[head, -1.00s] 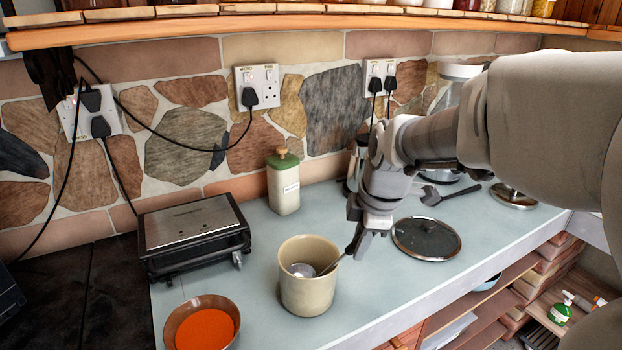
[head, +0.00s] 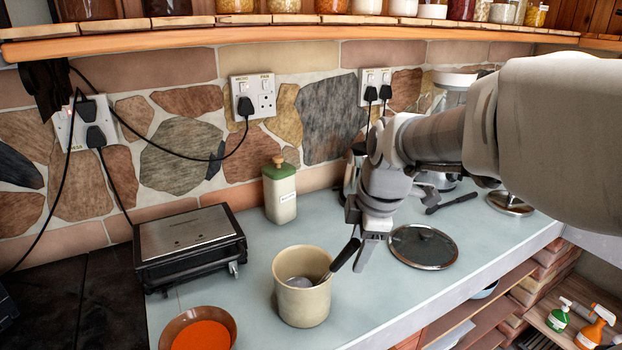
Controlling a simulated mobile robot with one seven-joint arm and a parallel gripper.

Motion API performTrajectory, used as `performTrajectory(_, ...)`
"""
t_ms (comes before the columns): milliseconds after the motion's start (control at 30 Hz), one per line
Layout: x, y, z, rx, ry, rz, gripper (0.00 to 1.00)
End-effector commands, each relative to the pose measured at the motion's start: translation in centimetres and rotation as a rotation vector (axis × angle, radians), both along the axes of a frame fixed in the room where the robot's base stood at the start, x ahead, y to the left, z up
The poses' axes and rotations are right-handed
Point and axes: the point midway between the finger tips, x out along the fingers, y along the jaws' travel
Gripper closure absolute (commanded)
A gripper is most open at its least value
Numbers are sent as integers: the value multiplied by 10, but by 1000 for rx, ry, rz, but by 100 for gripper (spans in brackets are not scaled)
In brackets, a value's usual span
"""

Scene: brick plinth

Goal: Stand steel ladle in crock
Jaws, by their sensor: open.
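The steel ladle (head: 343,256) stands in the cream crock (head: 301,302), bowl end down inside. Its dark handle leans to the right over the crock's rim. The crock is upright on the pale worktop. My gripper (head: 366,254) is open and points down, just right of the ladle's handle. It looks apart from the handle, with nothing seen between its fingers. The lowest part of the ladle is hidden by the crock wall.
A glass lid (head: 424,247) lies right of my gripper. A bowl of orange contents (head: 201,333) stands at front left, a black and steel appliance (head: 189,247) behind it. A green-topped canister (head: 280,193) stands near the wall. A shelf (head: 300,27) overhangs the back.

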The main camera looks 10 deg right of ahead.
Motion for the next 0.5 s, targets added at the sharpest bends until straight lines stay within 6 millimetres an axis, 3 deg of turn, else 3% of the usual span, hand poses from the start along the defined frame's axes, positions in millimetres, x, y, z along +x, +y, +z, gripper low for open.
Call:
performTrajectory(300, -23, -6, 79, -1, -5, 0, 42)
performTrajectory(500, -35, -9, 117, 0, -2, 1, 42)
